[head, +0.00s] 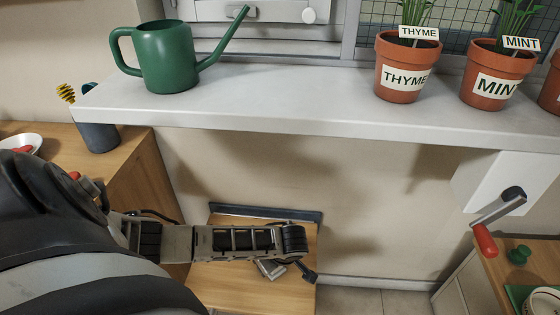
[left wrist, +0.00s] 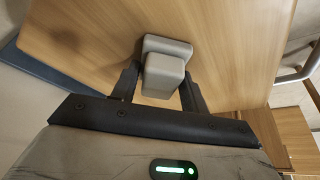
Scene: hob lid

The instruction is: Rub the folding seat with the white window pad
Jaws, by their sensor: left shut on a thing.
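The folding seat (head: 235,290) is a wooden board below the shelf, with a dark blue bar (head: 228,209) along its wall side. Its wood also fills much of the left wrist view (left wrist: 235,45). My left gripper (head: 290,270) is over the seat. In the left wrist view its two dark fingers (left wrist: 160,88) are shut on a pale grey, rounded block, the window pad (left wrist: 166,68). The pad's wider part faces the wood; I cannot tell whether it touches. In the head view my arm partly covers the seat and pad. My right gripper is out of view.
A white shelf (head: 300,108) spans above the seat, holding a green watering can (head: 168,55) and terracotta herb pots (head: 402,75). A crank with a red handle (head: 484,240) juts out at right. Wooden counters stand at left (head: 140,165) and lower right (head: 500,265).

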